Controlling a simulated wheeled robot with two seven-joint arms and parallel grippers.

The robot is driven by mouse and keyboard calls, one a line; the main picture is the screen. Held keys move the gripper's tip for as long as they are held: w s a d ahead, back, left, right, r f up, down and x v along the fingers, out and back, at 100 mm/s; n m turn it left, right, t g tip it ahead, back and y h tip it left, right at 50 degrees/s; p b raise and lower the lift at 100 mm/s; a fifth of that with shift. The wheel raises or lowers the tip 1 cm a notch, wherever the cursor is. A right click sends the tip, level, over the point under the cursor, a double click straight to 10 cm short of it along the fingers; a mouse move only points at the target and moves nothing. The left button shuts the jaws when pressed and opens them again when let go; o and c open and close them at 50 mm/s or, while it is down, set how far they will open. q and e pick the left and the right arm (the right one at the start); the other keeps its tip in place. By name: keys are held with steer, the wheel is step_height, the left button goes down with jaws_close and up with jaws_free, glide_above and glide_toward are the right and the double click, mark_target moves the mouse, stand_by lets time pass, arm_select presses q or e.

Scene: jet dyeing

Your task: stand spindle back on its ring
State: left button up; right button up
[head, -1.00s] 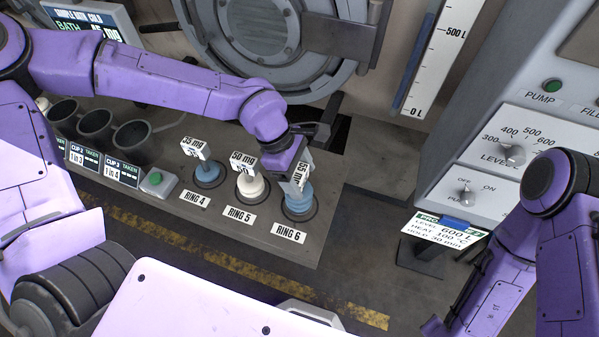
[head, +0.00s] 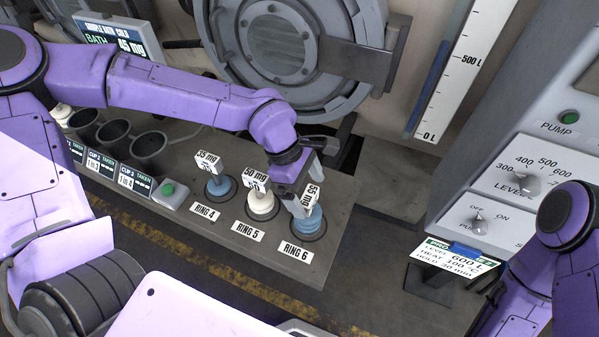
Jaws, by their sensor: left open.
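A blue spindle (head: 308,226) with a white 55 mg tag stands at the dark ring (head: 323,233) marked RING 6, at the right end of the bench. It looks upright, and part of it is hidden behind my gripper. My left gripper (head: 302,200) is open, fingers down at the top of this spindle, beside its tag. A white spindle (head: 261,204) tagged 50 mg stands at RING 5.
Several dark cups (head: 149,149) and a green button (head: 168,189) are on the bench left of the rings. A round machine door (head: 285,50) is behind. A control panel (head: 520,190) stands at the right, with a label card (head: 455,258) below it.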

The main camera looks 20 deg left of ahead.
arm_select(q)
steer(key=v, duration=0.9)
steer(key=shift+a+r, duration=0.15)
steer(key=shift+r, duration=0.15)
steer(key=shift+s+f, duration=0.1)
steer(key=shift+s, duration=0.1)
